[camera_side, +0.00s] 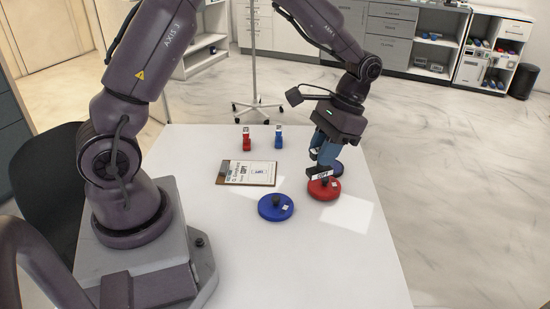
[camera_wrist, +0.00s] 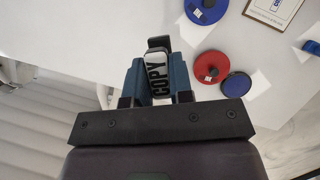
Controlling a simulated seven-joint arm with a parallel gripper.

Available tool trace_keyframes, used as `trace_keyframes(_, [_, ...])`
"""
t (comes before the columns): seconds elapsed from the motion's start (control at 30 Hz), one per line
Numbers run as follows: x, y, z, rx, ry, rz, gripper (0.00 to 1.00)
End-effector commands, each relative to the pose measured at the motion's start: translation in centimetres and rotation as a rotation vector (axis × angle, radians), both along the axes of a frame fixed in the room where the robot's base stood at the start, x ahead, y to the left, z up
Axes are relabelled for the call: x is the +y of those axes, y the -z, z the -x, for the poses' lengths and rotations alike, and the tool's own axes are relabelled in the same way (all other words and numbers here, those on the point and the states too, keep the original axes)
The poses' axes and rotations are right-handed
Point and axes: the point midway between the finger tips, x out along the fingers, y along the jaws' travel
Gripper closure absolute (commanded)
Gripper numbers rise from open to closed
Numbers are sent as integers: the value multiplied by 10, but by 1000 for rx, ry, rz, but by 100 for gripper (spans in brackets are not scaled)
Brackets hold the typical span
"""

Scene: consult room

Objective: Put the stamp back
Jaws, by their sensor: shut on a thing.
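My gripper (camera_side: 322,164) has blue fingers and is shut on a black stamp with a white-and-black COPY label (camera_side: 319,174). The stamp shows between the fingers in the wrist view (camera_wrist: 158,80), its COPY label facing the camera. In the side view the stamp overlaps a red round piece with a dark centre (camera_side: 327,193); the gap between them is hard to judge. In the wrist view the red piece (camera_wrist: 211,66) lies to the right of the stamp, apart from it in the picture. The stamp's underside is hidden.
A blue round piece (camera_side: 275,208) lies left of the red one, and a dark blue one (camera_side: 337,167) is partly hidden behind my gripper. A clipboard (camera_side: 232,182) lies mid-table. Red (camera_side: 246,142) and blue (camera_side: 279,139) upright stamps stand behind it. The table's front is clear.

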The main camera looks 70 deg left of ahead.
Motion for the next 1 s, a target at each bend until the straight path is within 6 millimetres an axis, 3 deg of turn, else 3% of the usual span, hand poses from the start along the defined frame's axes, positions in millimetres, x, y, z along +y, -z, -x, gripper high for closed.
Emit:
trace_keyframes(0.17, [52,3,8,0,-103,1,94])
trace_keyframes(0.27, [93,10,14,0,-22,0,94])
trace_keyframes(0.4, [143,18,19,0,256,-2,94])
trace_keyframes(0.6, [196,25,24,0,766,-4,94])
trace_keyframes(0.8, [228,27,20,-3,1322,-6,94])
trace_keyframes(1.0, [237,27,5,-6,1833,-5,94])
